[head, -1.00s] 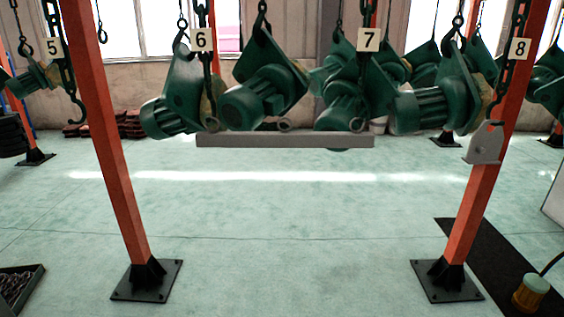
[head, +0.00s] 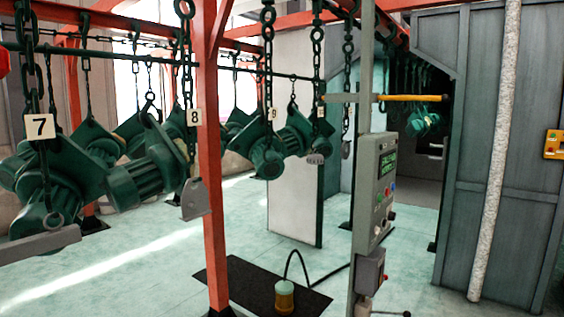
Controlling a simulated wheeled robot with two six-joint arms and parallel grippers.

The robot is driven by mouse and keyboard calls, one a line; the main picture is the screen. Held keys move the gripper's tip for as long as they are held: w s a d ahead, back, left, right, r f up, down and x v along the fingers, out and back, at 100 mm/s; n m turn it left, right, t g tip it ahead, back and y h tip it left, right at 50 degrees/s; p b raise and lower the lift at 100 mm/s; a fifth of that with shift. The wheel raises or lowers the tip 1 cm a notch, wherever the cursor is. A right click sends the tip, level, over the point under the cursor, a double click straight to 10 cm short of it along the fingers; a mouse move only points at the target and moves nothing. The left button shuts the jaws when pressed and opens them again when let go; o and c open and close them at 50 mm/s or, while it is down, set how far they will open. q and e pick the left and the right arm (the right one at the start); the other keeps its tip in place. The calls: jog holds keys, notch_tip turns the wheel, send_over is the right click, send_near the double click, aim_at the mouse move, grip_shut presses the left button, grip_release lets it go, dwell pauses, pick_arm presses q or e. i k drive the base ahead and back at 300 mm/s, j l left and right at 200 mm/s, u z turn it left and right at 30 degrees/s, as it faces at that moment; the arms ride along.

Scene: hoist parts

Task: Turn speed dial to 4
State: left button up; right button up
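A grey control box (head: 376,205) is mounted on a grey post right of centre in the head view, seen at a steep angle. Its face has a small lit green display (head: 388,172), and below it red and blue buttons and small dark knobs. I cannot tell which knob is the speed dial or where it points. The display text is too small to read surely. Neither of my grippers is in view.
Green hoists (head: 140,180) hang on chains at left, with number tags. An orange-red post (head: 212,150) stands left of the box. A yellow bar (head: 412,98) sticks out from the post. Grey panels stand at right.

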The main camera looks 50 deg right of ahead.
aim_at(392, 215)
jog(key=z, duration=2.3)
jog(key=i+l+u, duration=0.1)
jog(key=i+l, duration=0.15)
jog(key=i+l+u, duration=0.1)
jog(key=i+l, duration=0.15)
jog(key=i+l+u, duration=0.1)
jog(key=l, duration=0.35)
jog(key=i+l+u, duration=0.1)
jog(key=i+l, duration=0.2)
jog(key=i+l+u, duration=0.1)
jog(key=l, duration=0.35)
jog(key=i+l+u, duration=0.1)
jog(key=i+l, duration=0.2)
jog(key=i+l+u, duration=0.1)
jog(key=l, duration=0.35)
jog(key=i, duration=0.1)
